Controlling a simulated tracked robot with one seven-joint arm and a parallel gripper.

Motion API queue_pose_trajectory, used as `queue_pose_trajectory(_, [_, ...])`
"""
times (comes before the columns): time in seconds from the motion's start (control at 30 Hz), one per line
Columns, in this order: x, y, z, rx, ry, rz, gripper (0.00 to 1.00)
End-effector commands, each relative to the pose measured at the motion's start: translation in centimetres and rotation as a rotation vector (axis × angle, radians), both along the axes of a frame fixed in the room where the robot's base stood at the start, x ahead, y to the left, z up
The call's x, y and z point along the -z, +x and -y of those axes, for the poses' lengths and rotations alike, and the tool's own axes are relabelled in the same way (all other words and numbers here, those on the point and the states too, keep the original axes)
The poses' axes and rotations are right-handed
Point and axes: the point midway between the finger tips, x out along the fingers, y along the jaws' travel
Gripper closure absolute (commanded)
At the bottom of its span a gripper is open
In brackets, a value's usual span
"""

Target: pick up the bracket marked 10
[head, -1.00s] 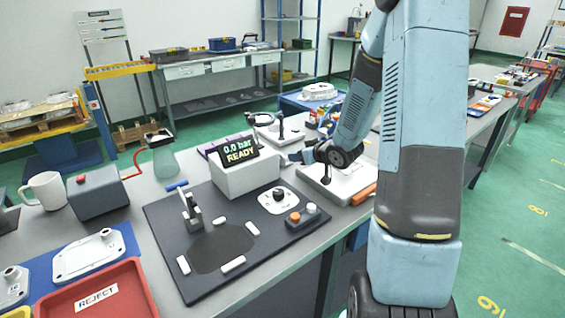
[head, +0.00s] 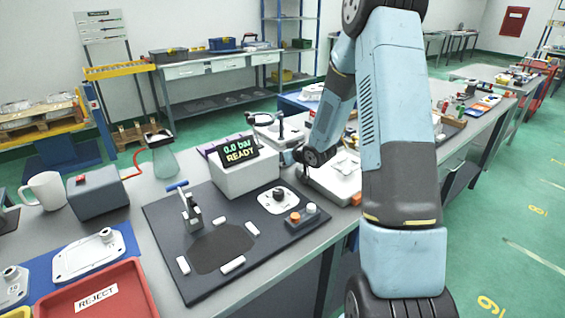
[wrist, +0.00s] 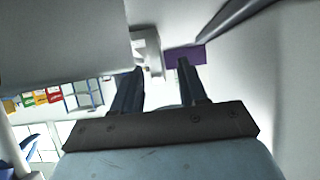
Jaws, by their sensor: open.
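A pale metal casting (head: 12,286) lies at the lower left edge of the head view, partly cut off, with a mark on it that looks like 10. A larger flat casting (head: 90,255) lies beside it on a blue mat (head: 132,244). My gripper (head: 287,158) is far from both, to the right of the white display box and near its side. In the wrist view my gripper (wrist: 160,82) has its two dark fingers apart. Nothing is held between them; a purple thing (wrist: 185,57) and a pale part show beyond the fingertips. No bracket shows clearly in the wrist view.
The display box (head: 245,178) reads 0.0 bar READY and stands on a dark fixture board (head: 180,275) with a blue-handled clamp (head: 190,208). A red REJECT tray (head: 130,290) is at the front left. A mug (head: 46,190) and grey box (head: 98,192) stand behind.

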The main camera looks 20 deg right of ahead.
Motion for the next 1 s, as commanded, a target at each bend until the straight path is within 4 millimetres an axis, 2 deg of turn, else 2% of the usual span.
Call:
queue_pose_trajectory(0.17, [-0.03, 0.03, 0.0, 0.0, 0.0, 0.0, 0.57])
queue_pose_trajectory(0.6, [-0.05, 0.01, -0.02, 0.0, -0.001, 0.0, 1.0])
queue_pose_trajectory(1.0, [-0.13, 0.01, -0.06, 0.0, 0.0, 0.001, 1.0])
